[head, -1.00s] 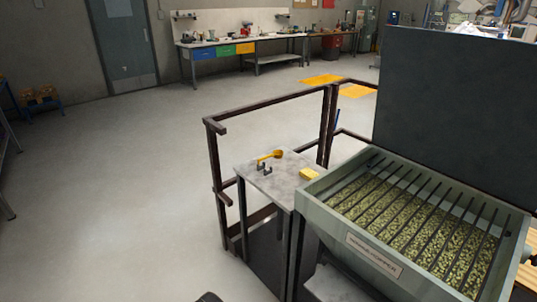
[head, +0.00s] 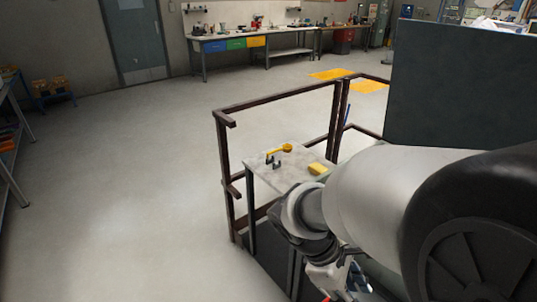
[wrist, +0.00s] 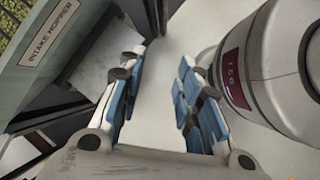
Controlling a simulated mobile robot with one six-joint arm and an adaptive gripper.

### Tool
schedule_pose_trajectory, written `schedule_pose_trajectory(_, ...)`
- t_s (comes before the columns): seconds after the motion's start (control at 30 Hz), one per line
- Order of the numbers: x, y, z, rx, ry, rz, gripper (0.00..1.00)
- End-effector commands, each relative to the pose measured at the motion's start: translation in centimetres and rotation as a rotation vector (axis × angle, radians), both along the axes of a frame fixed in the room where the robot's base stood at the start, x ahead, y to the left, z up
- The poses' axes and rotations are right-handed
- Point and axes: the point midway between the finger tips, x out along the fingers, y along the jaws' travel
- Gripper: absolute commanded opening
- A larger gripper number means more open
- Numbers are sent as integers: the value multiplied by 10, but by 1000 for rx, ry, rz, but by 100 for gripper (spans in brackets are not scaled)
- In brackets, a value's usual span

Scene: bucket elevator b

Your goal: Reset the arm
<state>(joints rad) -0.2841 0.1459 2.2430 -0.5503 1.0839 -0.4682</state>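My gripper (wrist: 160,90) shows in the wrist view with its two blue-padded fingers apart and nothing between them. Pale floor shows through the gap. In the head view my gripper (head: 345,280) hangs low at the bottom, partly cut off, in front of the small side table. My arm crosses the right side of the head view and hides most of the hopper.
A small table (head: 300,165) carries a yellow scoop (head: 280,150) on a dark holder and a yellow sponge-like block (head: 317,169). A brown railing (head: 225,165) surrounds it. The intake hopper (wrist: 45,60) is beside my gripper. Open floor lies left.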

Motion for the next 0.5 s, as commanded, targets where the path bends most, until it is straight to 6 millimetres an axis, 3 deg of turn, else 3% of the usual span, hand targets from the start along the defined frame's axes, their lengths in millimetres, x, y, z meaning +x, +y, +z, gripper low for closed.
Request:
schedule_pose_trajectory(0.03, -10, -1, 15, 53, -79, -93, 31)
schedule_pose_trajectory(0.2, -42, 4, 49, 230, -312, -397, 31)
schedule_pose_trajectory(0.5, -83, 22, 89, 535, -646, -845, 31)
